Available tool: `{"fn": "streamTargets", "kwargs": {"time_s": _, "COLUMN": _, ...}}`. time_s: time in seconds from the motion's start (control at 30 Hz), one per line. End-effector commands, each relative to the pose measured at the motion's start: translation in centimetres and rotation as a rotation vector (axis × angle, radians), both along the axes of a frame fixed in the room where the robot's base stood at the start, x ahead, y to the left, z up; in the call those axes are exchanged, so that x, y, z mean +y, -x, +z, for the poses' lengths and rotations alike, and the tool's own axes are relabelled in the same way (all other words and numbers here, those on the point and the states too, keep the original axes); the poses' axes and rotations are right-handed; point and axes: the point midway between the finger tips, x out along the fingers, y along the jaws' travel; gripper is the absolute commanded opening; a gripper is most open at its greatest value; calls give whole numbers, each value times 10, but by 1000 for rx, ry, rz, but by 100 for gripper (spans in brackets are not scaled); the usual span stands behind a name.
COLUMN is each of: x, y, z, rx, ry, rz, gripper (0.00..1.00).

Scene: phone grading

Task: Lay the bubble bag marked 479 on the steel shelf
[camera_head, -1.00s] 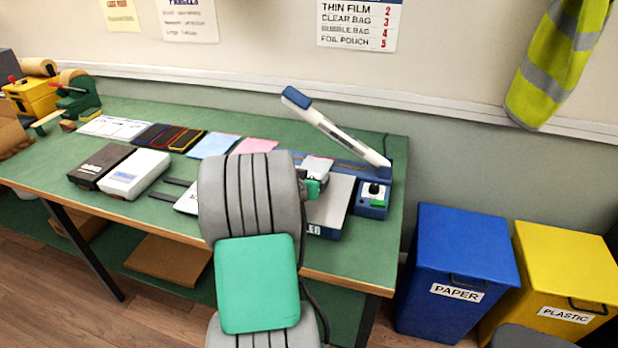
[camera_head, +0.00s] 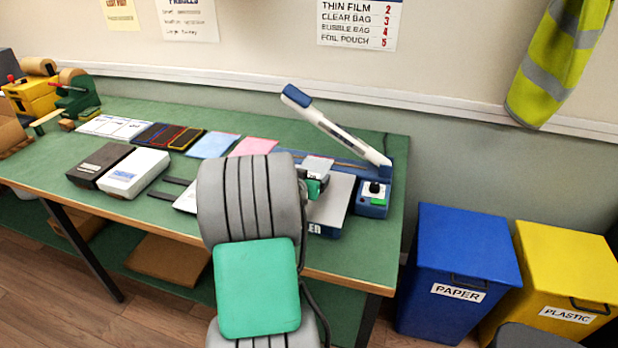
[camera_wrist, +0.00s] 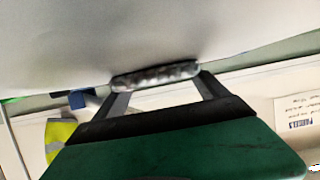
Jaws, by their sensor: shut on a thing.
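My gripper (camera_head: 316,187) is over the sealing machine at the right part of the bench, partly hidden behind my arm. It is shut on a small pale grey bag (camera_head: 317,165). In the wrist view the bag (camera_wrist: 155,75) is a silvery, bubbly strip seen edge-on between the fingertips. I cannot read a number on it. The steel shelf (camera_head: 338,195) is the bright plate at the front of the machine, with part of a label on its front edge. The bag looks above the shelf; I cannot tell whether they touch.
The sealer's long arm (camera_head: 335,127) is raised behind the gripper. A control box (camera_head: 373,197) stands right of the shelf. Blue (camera_head: 214,145) and pink (camera_head: 254,147) sheets, and dark (camera_head: 100,163) and white (camera_head: 134,173) boxes, lie to the left. Blue (camera_head: 465,245) and yellow (camera_head: 565,260) bins stand right.

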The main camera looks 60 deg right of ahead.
Motion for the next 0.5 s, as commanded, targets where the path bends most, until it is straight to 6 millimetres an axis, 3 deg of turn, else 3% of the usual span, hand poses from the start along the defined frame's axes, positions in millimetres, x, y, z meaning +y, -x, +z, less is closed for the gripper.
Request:
{"fn": "streamTargets", "kwargs": {"time_s": 0.23, "x": 0, "y": 0, "z": 1, "rx": 0, "ry": 1, "rz": 0, "gripper": 100}}
{"fn": "streamTargets", "kwargs": {"time_s": 0.5, "x": 3, "y": 0, "z": 1, "rx": 0, "ry": 0, "rz": 1, "gripper": 100}}
